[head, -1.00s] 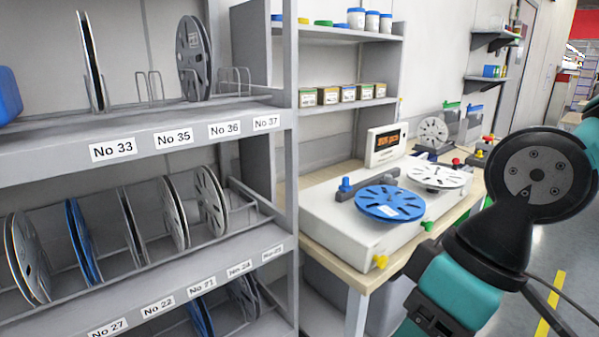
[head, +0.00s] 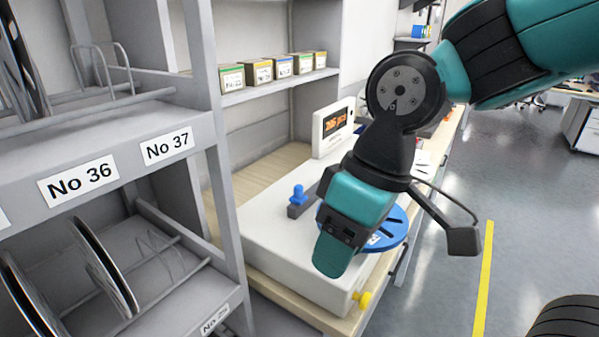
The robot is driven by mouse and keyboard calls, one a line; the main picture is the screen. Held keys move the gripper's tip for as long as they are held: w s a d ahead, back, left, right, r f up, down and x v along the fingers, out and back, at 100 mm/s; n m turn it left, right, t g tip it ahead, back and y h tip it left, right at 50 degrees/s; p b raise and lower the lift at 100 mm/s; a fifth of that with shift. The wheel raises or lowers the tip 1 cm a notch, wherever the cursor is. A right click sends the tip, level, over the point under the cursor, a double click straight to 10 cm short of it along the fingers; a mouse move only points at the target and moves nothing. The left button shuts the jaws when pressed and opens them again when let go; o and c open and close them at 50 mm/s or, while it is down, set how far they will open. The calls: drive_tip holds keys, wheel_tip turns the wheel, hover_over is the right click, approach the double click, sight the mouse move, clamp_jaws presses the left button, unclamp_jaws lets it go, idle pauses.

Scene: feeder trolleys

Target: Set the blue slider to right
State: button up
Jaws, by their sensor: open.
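The blue slider (head: 297,194) is an upright blue knob on a dark rail on top of the white machine (head: 262,233). It stands at the near-left end of the visible rail, and the rail runs away to the right behind my arm. My gripper (head: 334,258) is over the machine, to the right of the slider and apart from it in the picture. It is open and holds nothing that I can see; its fingertips are not clearly visible. The arm and gripper hide much of the blue reel (head: 394,234) and part of the machine top.
A display (head: 333,125) stands at the back of the machine. A yellow knob (head: 362,300) is at its front corner. A grey reel rack (head: 205,120) is close on the left. Small boxes (head: 259,71) line a shelf behind. Open floor (head: 530,190) lies right.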

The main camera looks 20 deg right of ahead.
drive_tip(key=w+d+r+h+p, duration=0.1)
drive_tip(key=w+r+p, duration=0.25)
drive_tip(key=w, duration=0.55)
drive_tip(key=w+d+r+h+p, duration=0.1)
drive_tip(key=w+d+r+p, duration=0.2)
drive_tip(key=w, duration=0.5)
drive_tip(key=h+p, duration=0.2)
drive_tip(key=p, duration=0.2)
hover_over(299, 185)
wheel_tip(299, 185, down, 16)
drive_tip(key=p, duration=0.3)
drive_tip(key=shift+s+a+p, duration=0.1)
drive_tip(key=shift+p, duration=0.2)
clamp_jaws()
